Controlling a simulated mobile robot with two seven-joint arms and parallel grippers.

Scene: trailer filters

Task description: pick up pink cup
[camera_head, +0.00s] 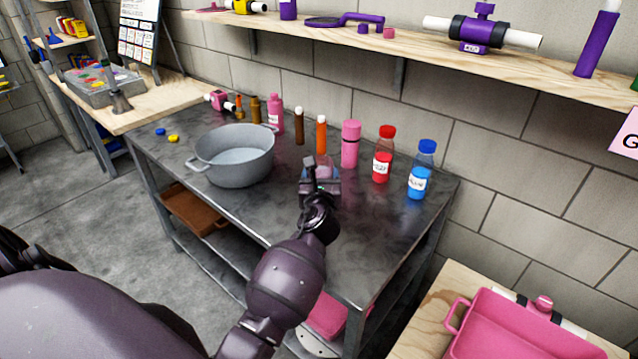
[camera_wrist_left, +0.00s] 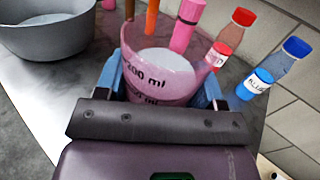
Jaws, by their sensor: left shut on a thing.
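The pink cup (camera_wrist_left: 158,85) is a see-through pink measuring cup with "200 ml" printed on it and an open top. In the left wrist view it stands between the two blue-edged fingers of my left gripper (camera_wrist_left: 160,90), which is shut on it. In the head view my left gripper (camera_head: 321,183) is over the dark metal table (camera_head: 385,225), and only part of the cup (camera_head: 323,166) shows behind it. I cannot tell whether the cup's base touches the table. My right gripper is not in view.
A grey pot (camera_head: 233,158) stands left of the cup. A pink bottle (camera_head: 350,145), a red bottle (camera_head: 383,155) and a blue bottle (camera_head: 422,170) stand close on the right. Brown (camera_head: 299,127) and orange (camera_head: 321,135) tubes stand behind. The table's front right is clear.

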